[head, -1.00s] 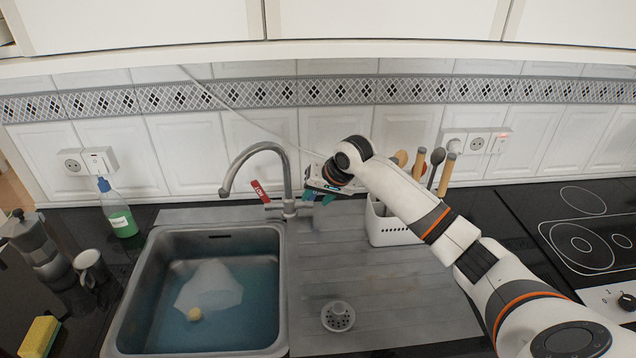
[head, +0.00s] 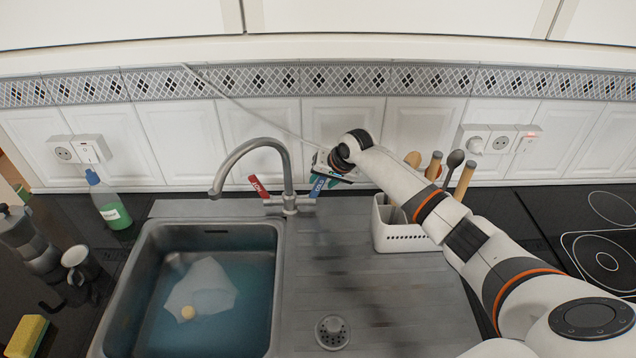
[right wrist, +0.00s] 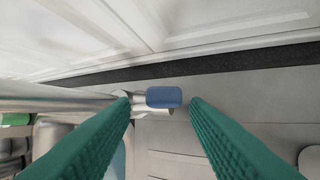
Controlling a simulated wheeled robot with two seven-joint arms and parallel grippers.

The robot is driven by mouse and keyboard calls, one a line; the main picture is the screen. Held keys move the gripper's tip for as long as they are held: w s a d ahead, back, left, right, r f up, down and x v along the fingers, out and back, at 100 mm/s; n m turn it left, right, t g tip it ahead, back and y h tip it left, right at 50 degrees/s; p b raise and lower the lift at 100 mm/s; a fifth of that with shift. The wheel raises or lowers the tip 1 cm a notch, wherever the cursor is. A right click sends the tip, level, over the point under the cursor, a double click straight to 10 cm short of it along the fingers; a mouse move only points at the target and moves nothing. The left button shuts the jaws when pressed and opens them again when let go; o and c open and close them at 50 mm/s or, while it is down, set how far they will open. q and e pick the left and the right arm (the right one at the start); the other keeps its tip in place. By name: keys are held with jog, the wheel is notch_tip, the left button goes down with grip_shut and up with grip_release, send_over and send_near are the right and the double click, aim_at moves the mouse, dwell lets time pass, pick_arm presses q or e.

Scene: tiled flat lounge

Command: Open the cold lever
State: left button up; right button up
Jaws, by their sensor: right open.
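The steel tap (head: 289,190) stands behind the sink. Its blue cold lever (head: 318,187), marked COLD, sticks up and out from the tap's right side. The red hot lever (head: 258,186) slants up on the left side. My right gripper (head: 322,174) is at the cold lever, its fingers partly hidden by its own body. The gripper is open. My left gripper is not in view.
The sink (head: 205,232) holds bluish water, a pale cloth-like item and a small yellowish thing. A white utensil holder (head: 398,238) stands under my right arm. A green-liquid bottle (head: 110,203) stands left. The tiled wall is close behind the tap. The drainboard (head: 375,300) is mostly clear.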

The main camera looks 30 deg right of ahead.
aim_at(322, 182)
jog(key=shift+x, duration=2.45)
jog(key=shift+d, duration=0.15)
grip_shut()
